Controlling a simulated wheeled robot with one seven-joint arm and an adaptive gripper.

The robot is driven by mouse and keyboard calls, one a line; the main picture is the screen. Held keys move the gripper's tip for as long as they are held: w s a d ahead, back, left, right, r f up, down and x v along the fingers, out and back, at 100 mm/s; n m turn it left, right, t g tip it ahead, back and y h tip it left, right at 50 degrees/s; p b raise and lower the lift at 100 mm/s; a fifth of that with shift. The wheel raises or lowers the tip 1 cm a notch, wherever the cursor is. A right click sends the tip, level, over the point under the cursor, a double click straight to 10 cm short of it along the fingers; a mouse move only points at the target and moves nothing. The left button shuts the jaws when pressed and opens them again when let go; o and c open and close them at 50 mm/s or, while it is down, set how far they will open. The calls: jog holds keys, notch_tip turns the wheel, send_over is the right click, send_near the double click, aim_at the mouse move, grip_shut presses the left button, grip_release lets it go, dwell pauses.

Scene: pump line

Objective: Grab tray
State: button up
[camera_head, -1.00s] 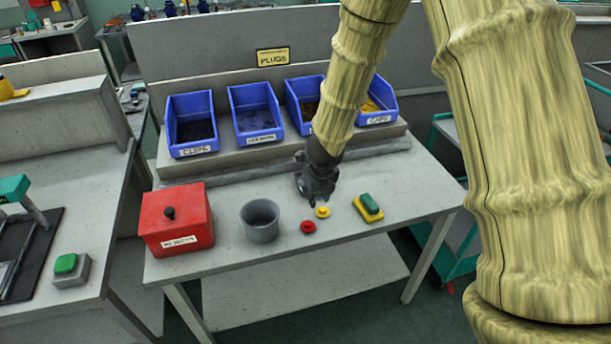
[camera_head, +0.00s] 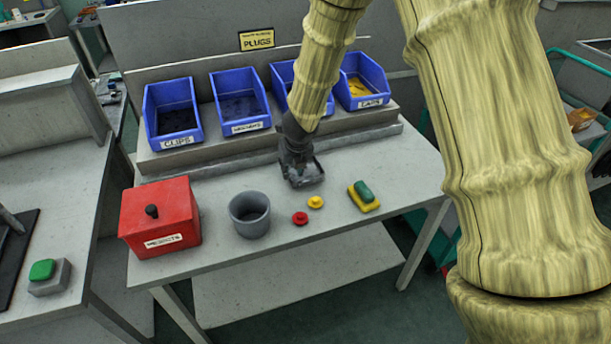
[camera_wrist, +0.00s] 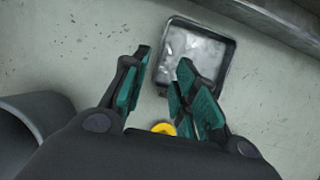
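The tray (camera_wrist: 203,45) is small, with a dark rim and a shiny grey inside. It lies on the table below my gripper, and in the head view it shows (camera_head: 313,176) partly behind my gripper (camera_head: 298,168). In the wrist view my gripper (camera_wrist: 164,58) is open, with green-padded fingers apart. The tray's left wall appears between the fingers, and the right finger overlaps the tray's inside.
A grey cup (camera_head: 250,215) and a red box (camera_head: 160,217) stand left of the tray. A red plug (camera_head: 300,218), a yellow plug (camera_head: 316,202) and a green-and-yellow block (camera_head: 364,196) lie in front. Blue bins (camera_head: 240,101) stand on a ledge (camera_head: 215,143) behind.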

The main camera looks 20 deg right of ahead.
aim_at(305, 172)
jog(key=x, duration=0.4)
jog(key=shift+w+f+b, duration=0.1)
jog(key=shift+f+b, duration=0.15)
jog(key=shift+b, duration=0.1)
jog(key=shift+a, duration=0.1)
jog(key=shift+c, duration=0.2)
grip_shut()
jog(key=shift+r, duration=0.15)
